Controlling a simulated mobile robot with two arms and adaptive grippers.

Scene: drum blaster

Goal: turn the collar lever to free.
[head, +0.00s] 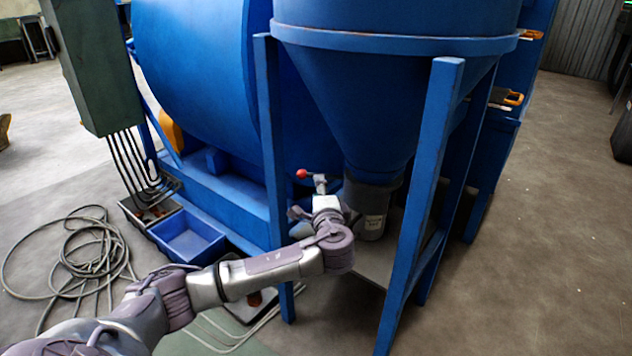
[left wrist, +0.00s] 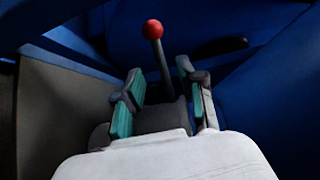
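The collar lever is a dark rod (left wrist: 163,68) with a red ball knob (left wrist: 152,29). In the head view the red knob (head: 302,174) shows left of the dark collar (head: 370,195) under the blue hopper cone (head: 360,110). My left gripper (left wrist: 160,82) is open, with its green-padded fingers apart on either side of the rod. The knob stands beyond the fingertips. I cannot tell whether a pad touches the rod. In the head view my left arm reaches in from the lower left and its wrist hides part of the collar. My right gripper is in neither view.
Blue hopper legs (head: 422,200) stand right of my arm, and another leg (head: 275,180) stands close to its left. A blue bin (head: 188,236) and a coiled cable (head: 85,250) lie on the floor at left. Open floor (head: 550,230) is at right.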

